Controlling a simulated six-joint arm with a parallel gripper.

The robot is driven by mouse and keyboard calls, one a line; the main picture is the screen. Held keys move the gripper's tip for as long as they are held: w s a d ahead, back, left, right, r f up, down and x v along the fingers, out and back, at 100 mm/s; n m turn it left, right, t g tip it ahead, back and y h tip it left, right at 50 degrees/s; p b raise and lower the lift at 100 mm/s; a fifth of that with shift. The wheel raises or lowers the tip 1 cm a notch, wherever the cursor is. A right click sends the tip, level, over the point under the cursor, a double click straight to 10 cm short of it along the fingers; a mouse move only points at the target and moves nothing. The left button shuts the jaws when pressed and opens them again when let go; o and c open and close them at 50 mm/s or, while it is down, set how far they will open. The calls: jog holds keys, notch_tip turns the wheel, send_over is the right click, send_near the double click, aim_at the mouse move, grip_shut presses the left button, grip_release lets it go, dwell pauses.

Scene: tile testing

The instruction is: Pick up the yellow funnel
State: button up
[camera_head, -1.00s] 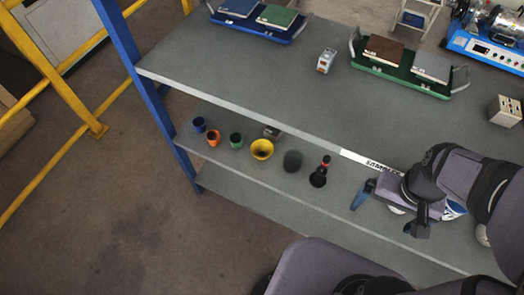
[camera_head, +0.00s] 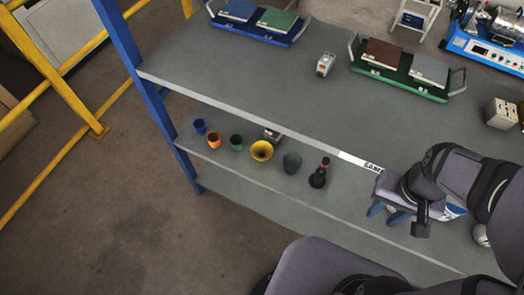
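The yellow funnel (camera_head: 262,151) stands on the lower shelf, wide mouth up, between a small green cup and a dark grey rounded object. My gripper (camera_head: 384,211) is at the right, over the lower shelf near the front edge of the upper tabletop. Its two blue fingers show apart with nothing seen between them. It is well to the right of the funnel and does not touch it.
On the lower shelf stand a blue cup (camera_head: 200,126), an orange cup (camera_head: 214,141), a green cup (camera_head: 236,141), a dark grey object (camera_head: 292,162) and a black bottle-like item (camera_head: 319,174). The upper tabletop (camera_head: 260,85) overhangs behind them. A blue post (camera_head: 150,95) bounds the left.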

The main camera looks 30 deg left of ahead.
jog(key=w+a+r+y+p, duration=0.1)
jog(key=a+r+p, duration=0.6)
jog(key=r+p, duration=0.35)
jog(key=a+f+t+y+b, duration=0.1)
jog(key=a+f+b, duration=0.35)
jog(key=a, duration=0.35)
jog(key=a+f+m+t+y+b, duration=0.15)
jog(key=a+f+b, duration=0.3)
jog(key=a, duration=0.45)
jog(key=a+f+t+y+b, duration=0.1)
jog(key=a+f+y+b, duration=0.1)
jog(key=a+f+b, duration=0.35)
jog(key=w+a+f+m+t+b, duration=0.3)
jog(key=w+a+f+t+b, duration=0.25)
jog(key=a+f+b, duration=0.55)
jog(key=m+t+h+b, duration=0.4)
jog(key=t+h+b, duration=0.15)
jog(key=b, duration=0.85)
send_near(270, 153)
jog(key=shift+w+a+r+n+g, duration=0.25)
jog(key=shift+a+r, duration=0.05)
jog(key=shift+a, duration=0.4)
jog(key=shift+s+d+f+h+b, duration=0.15)
jog(key=shift+d+h+b, duration=0.25)
jog(key=shift+h+b, duration=0.15)
jog(key=shift+b+x, duration=0.45)
jog(key=shift+x, duration=3.25)
